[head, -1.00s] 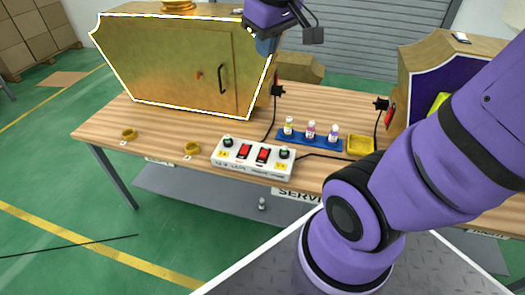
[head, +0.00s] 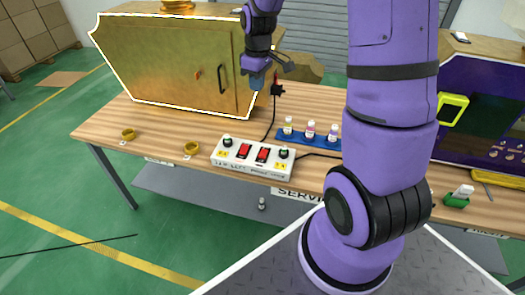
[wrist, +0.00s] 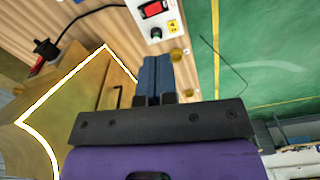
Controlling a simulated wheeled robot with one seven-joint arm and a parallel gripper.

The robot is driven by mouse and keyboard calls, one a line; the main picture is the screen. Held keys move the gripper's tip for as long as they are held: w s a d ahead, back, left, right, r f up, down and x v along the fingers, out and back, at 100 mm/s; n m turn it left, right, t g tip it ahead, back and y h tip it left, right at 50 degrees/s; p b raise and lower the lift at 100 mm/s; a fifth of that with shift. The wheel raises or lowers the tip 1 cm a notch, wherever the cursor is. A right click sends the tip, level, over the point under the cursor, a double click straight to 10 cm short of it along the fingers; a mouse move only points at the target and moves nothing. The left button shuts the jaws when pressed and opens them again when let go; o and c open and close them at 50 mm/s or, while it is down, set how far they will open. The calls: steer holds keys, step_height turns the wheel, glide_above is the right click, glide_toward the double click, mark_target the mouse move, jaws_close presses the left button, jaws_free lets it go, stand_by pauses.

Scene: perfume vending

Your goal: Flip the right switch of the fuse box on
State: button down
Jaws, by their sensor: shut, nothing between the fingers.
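The fuse box (head: 252,171) is a white box near the table's front edge, with two red rocker switches and a green-black knob at each end. The right switch (head: 263,154) is red; its position is too small to tell. The left switch (head: 243,150) sits beside it. In the wrist view the fuse box (wrist: 168,25) is at the top, partly cut off, with one red switch (wrist: 153,9) showing. My gripper (head: 257,82) is above the table behind the fuse box, by the gold cabinet's right edge, apart from the box. Its blue fingers (wrist: 155,72) are shut and empty.
A gold cabinet (head: 165,65) stands behind at left, close to my gripper. A blue rack (head: 295,138) with several small bottles is right of the fuse box. Black cables run from the box. Two yellow rings (head: 192,148) (head: 128,134) lie at left. A purple machine (head: 485,95) stands at right.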

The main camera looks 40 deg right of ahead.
steer(key=n+g+y, duration=0.1)
steer(key=n, duration=0.1)
glide_above(262, 155)
steer(key=w+d, duration=0.1)
steer(key=d, duration=0.1)
step_height(262, 155, down, 16)
steer(key=shift+w+f, duration=0.15)
steer(key=shift+g, duration=0.3)
steer(key=f, duration=0.4)
steer(key=s+a+f, duration=0.1)
steer(key=f, duration=0.8)
steer(key=shift+s+a+f, duration=0.2)
steer(key=shift+a+f, duration=0.2)
steer(key=shift+s+a+f, duration=0.1)
steer(key=shift+f, duration=0.15)
